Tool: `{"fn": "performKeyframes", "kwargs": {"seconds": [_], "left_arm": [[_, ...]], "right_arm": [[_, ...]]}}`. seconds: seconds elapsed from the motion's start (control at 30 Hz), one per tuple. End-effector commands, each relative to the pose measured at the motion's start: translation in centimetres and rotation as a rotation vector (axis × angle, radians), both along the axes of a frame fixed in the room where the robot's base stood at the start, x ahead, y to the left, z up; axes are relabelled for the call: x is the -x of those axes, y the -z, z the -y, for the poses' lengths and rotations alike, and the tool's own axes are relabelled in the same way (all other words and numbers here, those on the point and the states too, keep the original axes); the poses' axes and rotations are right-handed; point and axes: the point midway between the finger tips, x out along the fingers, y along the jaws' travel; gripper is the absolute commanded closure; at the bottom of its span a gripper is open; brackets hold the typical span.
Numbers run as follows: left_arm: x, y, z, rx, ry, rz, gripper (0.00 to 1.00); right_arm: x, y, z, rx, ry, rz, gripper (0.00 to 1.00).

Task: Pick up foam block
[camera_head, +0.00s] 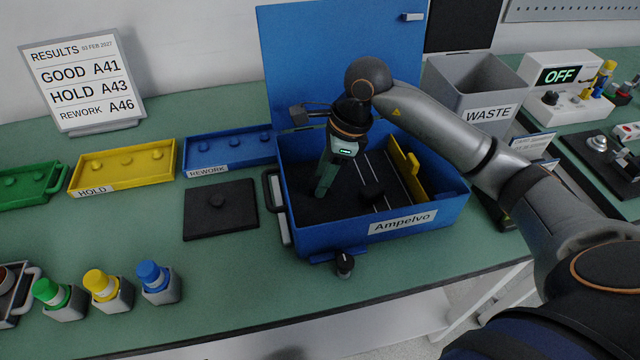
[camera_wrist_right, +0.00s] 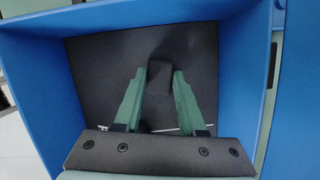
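The open blue case (camera_head: 430,232) labelled Ampelvo stands on the bench. My right gripper (camera_head: 322,192) reaches down into its left part, over the dark foam. In the right wrist view, the green fingers (camera_wrist_right: 160,75) stand apart on either side of a small dark raised piece (camera_wrist_right: 160,70), like a grip on the dark foam (camera_wrist_right: 100,75). I cannot tell whether they touch it. A black flat block with a round knob (camera_head: 235,222) lies on the bench left of the case; I cannot tell which is the foam block. My left gripper is out of view.
The raised blue lid (camera_head: 340,40) stands behind my arm. Yellow (camera_head: 95,180) and blue (camera_head: 215,160) trays, labelled HOLD and REWORK, sit to the left. Capped bottles (camera_head: 102,285) stand at the front left. A grey WASTE bin (camera_head: 450,90) is behind right. A small dark knob (camera_head: 344,264) is before the case.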

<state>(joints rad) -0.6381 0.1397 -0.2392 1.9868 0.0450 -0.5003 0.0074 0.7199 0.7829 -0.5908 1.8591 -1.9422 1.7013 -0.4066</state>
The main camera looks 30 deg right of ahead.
Motion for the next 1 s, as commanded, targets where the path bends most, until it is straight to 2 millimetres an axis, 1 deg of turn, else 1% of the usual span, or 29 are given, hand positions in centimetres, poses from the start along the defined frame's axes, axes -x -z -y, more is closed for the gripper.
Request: {"fn": "performKeyframes", "kwargs": {"seconds": [0.03,0.3,0.63,0.77,0.87,0.97,1.0], "left_arm": [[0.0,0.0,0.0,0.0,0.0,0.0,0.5],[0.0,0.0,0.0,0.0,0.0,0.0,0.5],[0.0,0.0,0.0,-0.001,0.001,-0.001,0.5],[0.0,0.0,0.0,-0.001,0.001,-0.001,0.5],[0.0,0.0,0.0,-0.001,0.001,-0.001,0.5],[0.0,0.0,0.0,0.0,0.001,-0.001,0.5],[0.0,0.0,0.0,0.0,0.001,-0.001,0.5]], "right_arm": [[0.0,0.0,0.0,0.0,0.0,0.0,0.7],[0.0,0.0,0.0,0.0,0.0,0.0,1.0],[0.0,0.0,0.0,0.0,0.0,0.0,1.0],[0.0,-0.5,0.0,0.0,0.0,0.001,1.0],[-0.1,-1.3,0.0,0.0,0.0,0.003,1.0],[-0.1,-2.9,0.0,0.0,0.0,0.006,1.0],[0.1,-3.7,0.1,0.001,0.0,0.007,1.0]]}}
